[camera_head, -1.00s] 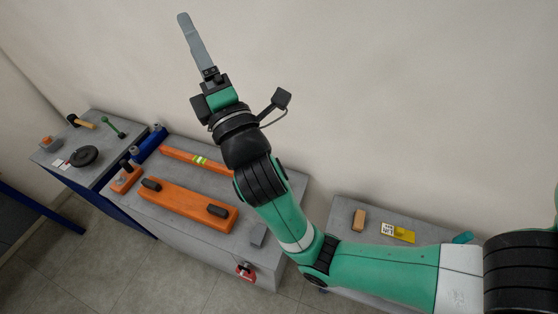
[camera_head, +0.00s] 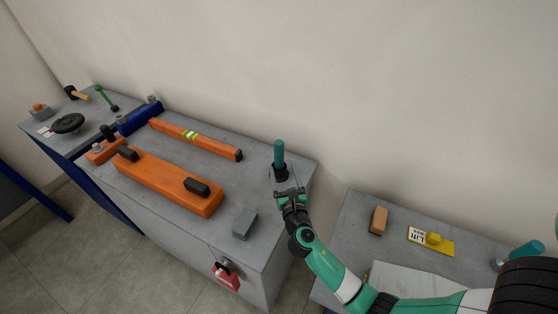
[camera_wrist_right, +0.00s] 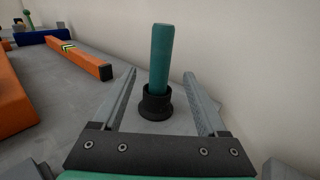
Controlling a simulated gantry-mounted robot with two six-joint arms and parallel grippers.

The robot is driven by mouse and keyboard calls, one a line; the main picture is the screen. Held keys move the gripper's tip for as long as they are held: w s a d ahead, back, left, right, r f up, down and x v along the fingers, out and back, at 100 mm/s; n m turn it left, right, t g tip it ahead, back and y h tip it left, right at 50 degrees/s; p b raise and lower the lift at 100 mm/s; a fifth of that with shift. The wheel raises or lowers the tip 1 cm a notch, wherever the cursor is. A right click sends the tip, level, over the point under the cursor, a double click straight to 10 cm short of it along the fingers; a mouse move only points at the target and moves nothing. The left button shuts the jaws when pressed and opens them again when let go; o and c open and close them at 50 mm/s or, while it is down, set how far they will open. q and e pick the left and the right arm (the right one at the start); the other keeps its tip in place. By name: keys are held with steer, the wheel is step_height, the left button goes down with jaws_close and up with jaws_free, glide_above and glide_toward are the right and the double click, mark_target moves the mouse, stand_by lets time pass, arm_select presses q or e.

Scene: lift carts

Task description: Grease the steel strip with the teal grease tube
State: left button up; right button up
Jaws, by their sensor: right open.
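A teal tube (camera_head: 279,154) stands upright in a black round holder (camera_head: 280,173) at the back right corner of the middle cart. My right gripper (camera_head: 289,188) is open in front of it. In the right wrist view the teal tube (camera_wrist_right: 160,58) and black holder (camera_wrist_right: 155,103) appear between the two spread fingers, with a gap on each side. A second teal cylinder (camera_head: 528,249) with a grey end lies on the right cart. A pale flat plate (camera_head: 415,281) lies on that cart, partly hidden by my arm; I cannot tell whether it is the steel strip.
The middle cart holds an orange level (camera_head: 200,140), an orange block with black handles (camera_head: 165,182) and a grey block (camera_head: 245,223). A wooden block (camera_head: 379,220) and a yellow plate (camera_head: 436,240) lie on the right cart. The wall is close behind.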

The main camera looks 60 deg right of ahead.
mark_target(280, 156)
steer(key=x, duration=0.3)
steer(key=shift+w+d+b, duration=0.25)
steer(key=shift+d+b, duration=0.05)
steer(key=x, duration=0.1)
steer(key=b+x, duration=0.1)
steer(key=x, duration=0.3)
steer(key=shift+d+r+b, duration=0.1)
steer(key=shift+r+b, duration=0.15)
steer(key=shift+b, duration=0.15)
jaws_close()
